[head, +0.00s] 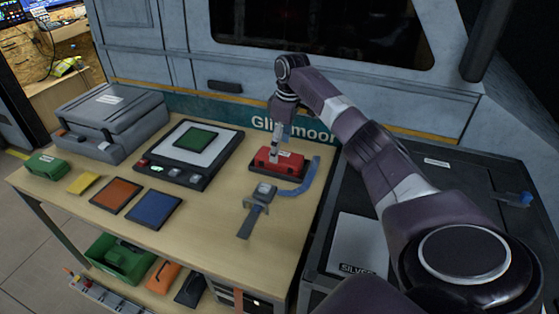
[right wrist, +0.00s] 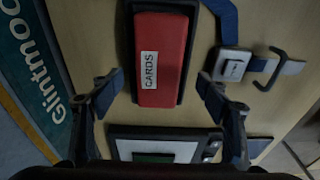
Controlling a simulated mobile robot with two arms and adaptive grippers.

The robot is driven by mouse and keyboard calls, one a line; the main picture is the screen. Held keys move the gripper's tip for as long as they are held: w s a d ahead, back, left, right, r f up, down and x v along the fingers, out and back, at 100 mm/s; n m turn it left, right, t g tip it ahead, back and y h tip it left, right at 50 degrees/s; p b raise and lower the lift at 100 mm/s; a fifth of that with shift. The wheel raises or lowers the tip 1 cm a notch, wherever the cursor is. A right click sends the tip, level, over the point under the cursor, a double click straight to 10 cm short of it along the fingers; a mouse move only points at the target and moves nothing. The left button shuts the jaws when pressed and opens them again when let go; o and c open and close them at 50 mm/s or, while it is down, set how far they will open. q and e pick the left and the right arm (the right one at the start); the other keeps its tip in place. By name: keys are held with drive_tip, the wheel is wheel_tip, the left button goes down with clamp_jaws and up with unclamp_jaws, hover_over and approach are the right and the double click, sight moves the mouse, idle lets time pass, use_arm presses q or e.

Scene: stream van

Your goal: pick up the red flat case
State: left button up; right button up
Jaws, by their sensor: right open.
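The red flat case (head: 288,161) lies on a black tray (head: 262,170) at the right part of the wooden table. In the right wrist view the red case (right wrist: 172,40) carries a white label reading CARDS and sits inside the black tray rim. My right gripper (head: 276,152) points down over the case in the head view. In the right wrist view my right gripper (right wrist: 161,83) is open, with one finger on each side of the case's near end and nothing between them held. My left gripper is not in view.
A blue strap (head: 302,180) curves beside the tray, with a grey buckle (head: 264,190) in front. A scale with a green square (head: 194,139) stands left. Orange (head: 117,194) and blue (head: 154,208) flat pieces lie farther left. A grey case (head: 108,115) stands at the back left.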

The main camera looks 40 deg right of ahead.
sight(280, 155)
drive_tip(key=f, duration=0.4)
drive_tip(key=shift+w+f, duration=0.2)
drive_tip(key=shift+f, duration=0.05)
drive_tip(key=shift+c, duration=0.3)
drive_tip(key=shift+r, duration=0.1)
drive_tip(key=c, duration=1.5)
